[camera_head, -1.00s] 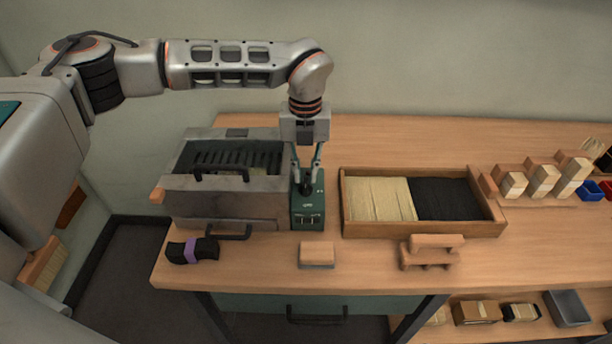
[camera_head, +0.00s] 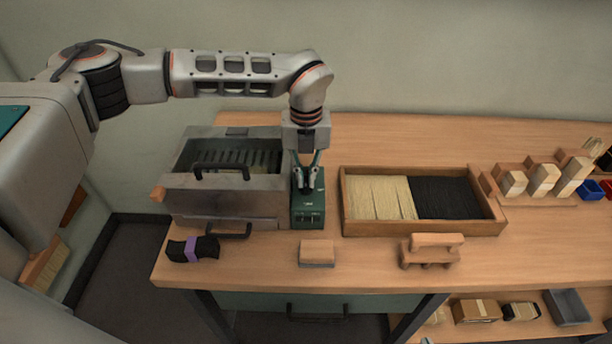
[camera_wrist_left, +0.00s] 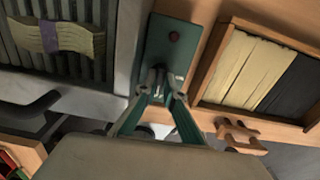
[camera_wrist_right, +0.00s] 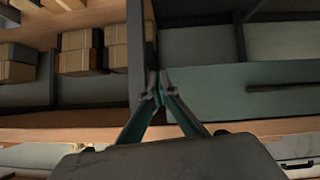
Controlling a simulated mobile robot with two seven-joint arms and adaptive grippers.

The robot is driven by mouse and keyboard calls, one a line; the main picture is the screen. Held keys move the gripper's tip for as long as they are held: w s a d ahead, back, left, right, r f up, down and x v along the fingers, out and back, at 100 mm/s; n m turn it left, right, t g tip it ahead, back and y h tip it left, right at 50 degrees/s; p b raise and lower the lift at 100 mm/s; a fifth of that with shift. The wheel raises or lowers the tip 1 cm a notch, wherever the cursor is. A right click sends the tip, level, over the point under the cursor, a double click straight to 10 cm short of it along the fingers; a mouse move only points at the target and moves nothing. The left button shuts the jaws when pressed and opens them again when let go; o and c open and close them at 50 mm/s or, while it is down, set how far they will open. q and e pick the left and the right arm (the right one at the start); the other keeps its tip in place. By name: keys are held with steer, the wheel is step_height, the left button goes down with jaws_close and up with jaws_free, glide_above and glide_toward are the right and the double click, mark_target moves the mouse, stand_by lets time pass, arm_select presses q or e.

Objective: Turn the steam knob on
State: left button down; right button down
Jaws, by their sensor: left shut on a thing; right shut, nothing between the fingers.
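The green control box (camera_head: 308,212) stands on the bench against the right side of the grey steamer (camera_head: 222,195). My left gripper (camera_head: 307,184) points down onto the top of the box. Its fingers are shut on the knob, which they mostly hide. The left wrist view shows the fingertips (camera_wrist_left: 160,88) together over the green box (camera_wrist_left: 172,50), with a dark red round spot (camera_wrist_left: 174,36) on its top face. My right gripper (camera_wrist_right: 163,88) is shut and empty in the right wrist view, in front of the bench's underside; the head view does not show it.
A purple-banded bristle bundle (camera_wrist_left: 55,38) lies on the steamer's slats. A wooden tray (camera_head: 344,205) of pale and black bristles stands to the right of the box. A dark bundle (camera_head: 192,249), a brush block (camera_head: 317,253) and a wooden stand (camera_head: 432,250) lie along the front.

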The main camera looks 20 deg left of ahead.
arm_select(q)
steer(key=n, duration=0.9)
steer(key=shift+n, duration=0.3)
steer(key=n, duration=0.4)
steer(key=shift+n+b, duration=0.3)
steer(key=shift+n, duration=1.8)
steer(key=c, duration=2.4)
jaws_free()
